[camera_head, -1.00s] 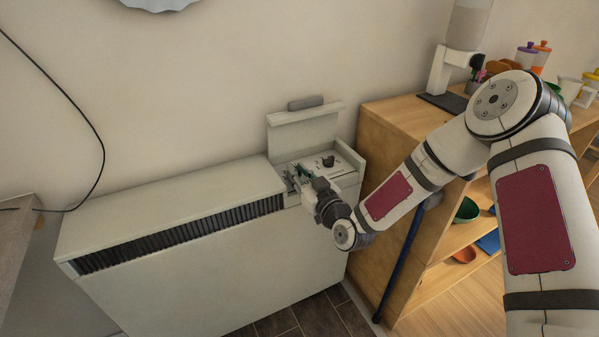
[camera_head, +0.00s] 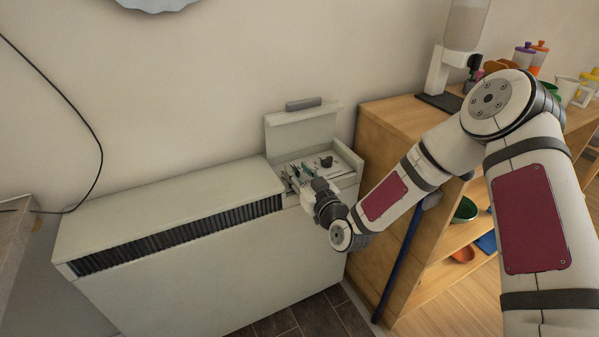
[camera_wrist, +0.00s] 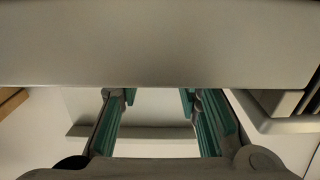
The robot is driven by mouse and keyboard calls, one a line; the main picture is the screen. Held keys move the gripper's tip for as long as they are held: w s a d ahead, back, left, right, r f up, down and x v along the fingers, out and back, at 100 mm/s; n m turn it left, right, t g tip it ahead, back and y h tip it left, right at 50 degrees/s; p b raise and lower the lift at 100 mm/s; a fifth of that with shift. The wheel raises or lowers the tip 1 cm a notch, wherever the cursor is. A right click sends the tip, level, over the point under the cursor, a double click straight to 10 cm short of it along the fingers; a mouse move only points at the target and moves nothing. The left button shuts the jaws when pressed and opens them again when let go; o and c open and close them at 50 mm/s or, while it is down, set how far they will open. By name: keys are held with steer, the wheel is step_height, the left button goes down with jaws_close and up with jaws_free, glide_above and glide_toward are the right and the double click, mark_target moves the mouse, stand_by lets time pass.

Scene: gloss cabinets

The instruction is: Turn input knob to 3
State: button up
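The pale storage heater (camera_head: 170,210) stands against the wall, with the lid (camera_head: 303,130) of its control box raised at the right end. Inside, the light control panel (camera_head: 342,169) carries a dark round knob (camera_head: 326,162) on its right part. My gripper (camera_head: 298,173) is over the left part of the panel, left of that visible knob and apart from it. Any knob under my fingers is hidden, and the markings are too small to read. In the wrist view my gripper (camera_wrist: 158,104) has its teal-padded fingers apart with nothing seen between them; a pale surface (camera_wrist: 160,45) covers the fingertips.
The control box's raised right wall (camera_head: 350,156) is close to the panel. A wooden shelf unit (camera_head: 385,150) with a dispenser (camera_head: 463,40) on top stands right of the heater. A black cable (camera_head: 85,120) hangs on the wall at left.

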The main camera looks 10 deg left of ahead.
steer(key=shift+s, duration=0.1)
steer(key=shift+s, duration=0.1)
steer(key=v, duration=1.1)
steer(key=shift+s+d, duration=0.25)
steer(key=shift+d, duration=0.05)
